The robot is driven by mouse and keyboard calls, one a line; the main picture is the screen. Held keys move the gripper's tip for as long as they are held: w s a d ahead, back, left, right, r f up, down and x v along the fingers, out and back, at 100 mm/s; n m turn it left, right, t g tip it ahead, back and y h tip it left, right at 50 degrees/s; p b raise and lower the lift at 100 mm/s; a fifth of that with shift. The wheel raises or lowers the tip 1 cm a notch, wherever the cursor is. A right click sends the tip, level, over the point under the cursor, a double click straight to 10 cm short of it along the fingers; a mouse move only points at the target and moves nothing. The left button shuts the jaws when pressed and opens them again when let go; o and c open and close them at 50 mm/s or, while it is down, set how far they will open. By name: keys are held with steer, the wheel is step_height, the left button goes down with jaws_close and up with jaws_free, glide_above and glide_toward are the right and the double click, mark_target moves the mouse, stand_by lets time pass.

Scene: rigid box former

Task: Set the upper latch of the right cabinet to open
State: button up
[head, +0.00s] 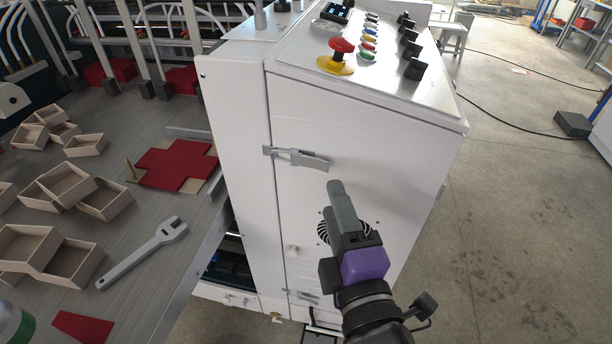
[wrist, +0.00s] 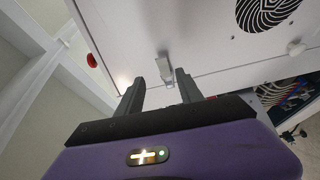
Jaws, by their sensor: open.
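The right cabinet (head: 360,130) is a tall white box with a sloped control panel on top. Its upper latch (head: 302,159) is a small grey metal lever lying roughly level across the door's left edge. The lower latch (head: 303,295) is near the cabinet's bottom. My gripper (head: 338,186) is in front of the door, just below and right of the upper latch in the head view. In the wrist view the open fingers (wrist: 160,78) point at the door, with the latch (wrist: 166,70) showing between their tips. I see no clear contact; the depth gap is hard to judge.
A red emergency button (head: 341,46) and black knobs (head: 410,48) sit on the panel. A round fan vent (wrist: 268,10) and a small white knob (wrist: 295,48) are on the door. The left table holds wooden boxes (head: 104,200) and a wrench (head: 145,255). Floor right is mostly clear.

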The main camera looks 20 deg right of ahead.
mark_target(324, 167)
steer(key=shift+n, duration=0.3)
steer(key=x, duration=0.7)
steer(key=shift+w+d+f+b, duration=0.25)
steer(key=shift+w+d+b, duration=0.1)
steer(key=shift+d, duration=0.05)
jaws_close()
